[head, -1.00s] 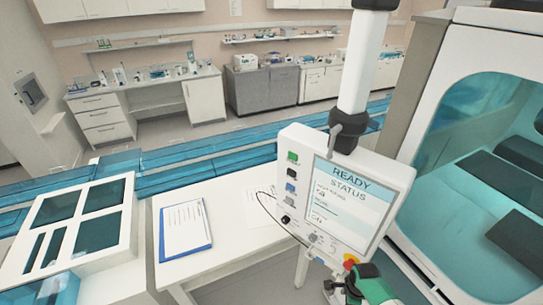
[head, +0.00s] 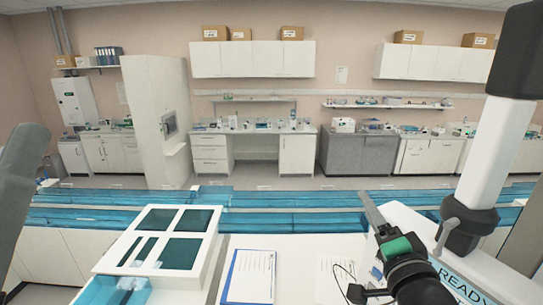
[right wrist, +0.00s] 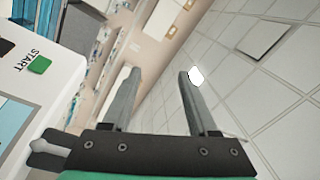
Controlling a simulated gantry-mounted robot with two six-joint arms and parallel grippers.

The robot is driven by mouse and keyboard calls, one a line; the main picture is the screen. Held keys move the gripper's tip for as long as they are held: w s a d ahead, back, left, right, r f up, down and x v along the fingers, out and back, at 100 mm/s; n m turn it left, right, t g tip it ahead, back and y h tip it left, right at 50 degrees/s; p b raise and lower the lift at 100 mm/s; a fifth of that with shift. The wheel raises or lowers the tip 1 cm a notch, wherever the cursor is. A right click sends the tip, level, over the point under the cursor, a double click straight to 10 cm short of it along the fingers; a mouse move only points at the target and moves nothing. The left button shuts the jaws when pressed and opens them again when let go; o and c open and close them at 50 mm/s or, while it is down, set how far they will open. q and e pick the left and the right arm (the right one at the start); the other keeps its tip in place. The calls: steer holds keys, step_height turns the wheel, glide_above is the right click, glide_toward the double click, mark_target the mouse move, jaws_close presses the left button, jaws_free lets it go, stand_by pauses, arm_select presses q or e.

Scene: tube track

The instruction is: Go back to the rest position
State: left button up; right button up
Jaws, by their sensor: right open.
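My right gripper (head: 368,200) is up in front of the bench in the head view, its grey fingers pointing away from me. In the right wrist view the two fingers (right wrist: 158,72) stand apart with nothing between them. The panel marked READY (head: 465,282) is mostly hidden behind my right arm at the lower right. Its green START button (right wrist: 40,65) shows at the left of the right wrist view, beside the gripper. A grey part of my left arm shows at the left edge of the head view; its gripper is out of view.
A white box with dark windows (head: 207,248) stands at the lower left. A blue clipboard (head: 227,275) and a loose sheet (head: 337,268) lie on the white table. A white post (head: 490,150) rises at the right. The blue track (head: 290,215) crosses behind.

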steer(key=s+a+r+n+t+y, duration=0.1)
steer(key=s+r+n+t, duration=0.7)
steer(key=s+r+n, duration=0.5)
steer(key=s+r, duration=0.7)
steer(key=s, duration=0.2)
steer(key=shift+s+a+r+y, duration=0.3)
steer(key=shift+s+a+r, duration=0.05)
steer(key=shift+s+a, duration=0.05)
